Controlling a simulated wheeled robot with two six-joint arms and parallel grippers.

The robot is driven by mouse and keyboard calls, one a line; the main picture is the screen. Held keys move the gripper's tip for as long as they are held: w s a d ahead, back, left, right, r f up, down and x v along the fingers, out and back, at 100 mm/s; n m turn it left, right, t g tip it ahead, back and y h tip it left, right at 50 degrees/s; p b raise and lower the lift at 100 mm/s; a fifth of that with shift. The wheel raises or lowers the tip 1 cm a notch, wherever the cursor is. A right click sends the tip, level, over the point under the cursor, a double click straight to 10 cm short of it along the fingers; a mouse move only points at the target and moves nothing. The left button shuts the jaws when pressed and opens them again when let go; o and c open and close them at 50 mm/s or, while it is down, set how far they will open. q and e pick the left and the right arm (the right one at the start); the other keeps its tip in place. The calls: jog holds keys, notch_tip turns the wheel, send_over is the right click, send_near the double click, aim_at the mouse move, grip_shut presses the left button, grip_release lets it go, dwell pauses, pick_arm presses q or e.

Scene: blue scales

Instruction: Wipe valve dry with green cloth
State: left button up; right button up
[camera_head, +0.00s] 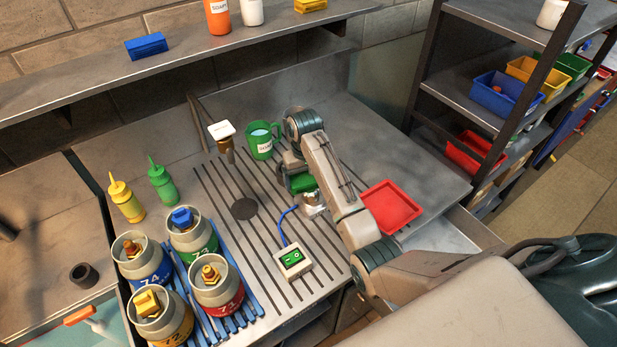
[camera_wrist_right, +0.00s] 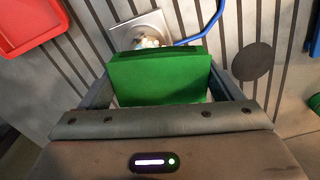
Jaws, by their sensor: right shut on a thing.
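My right gripper (camera_head: 300,184) is over the slatted worktop, its jaws shut on a green block-like cloth (camera_wrist_right: 162,77), which also shows in the head view (camera_head: 304,184). Just beyond the cloth is a square metal plate (camera_wrist_right: 118,36) with a small pale item (camera_wrist_right: 148,41) on it, partly hidden by the cloth. I cannot tell whether the cloth touches it. My left gripper is not in view.
A green mug (camera_head: 262,141) stands beyond my gripper, and a red tray (camera_head: 391,206) lies to its right. A blue cable (camera_head: 282,229) runs to a small display box (camera_head: 292,262). Squeeze bottles (camera_head: 126,200) stand at left. Shelves with bins (camera_head: 505,93) are at right.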

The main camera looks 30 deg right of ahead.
jog(key=shift+d+f, duration=0.25)
jog(key=shift+d, duration=0.6)
jog(key=shift+w+a+r, duration=0.1)
jog(key=shift+a+r, duration=0.15)
jog(key=shift+a, duration=0.6)
jog(key=shift+d+f, duration=0.1)
jog(key=shift+d, duration=0.8)
jog(key=shift+a+f, duration=0.1)
jog(key=shift+a, duration=0.85)
jog(key=shift+r, duration=2.55)
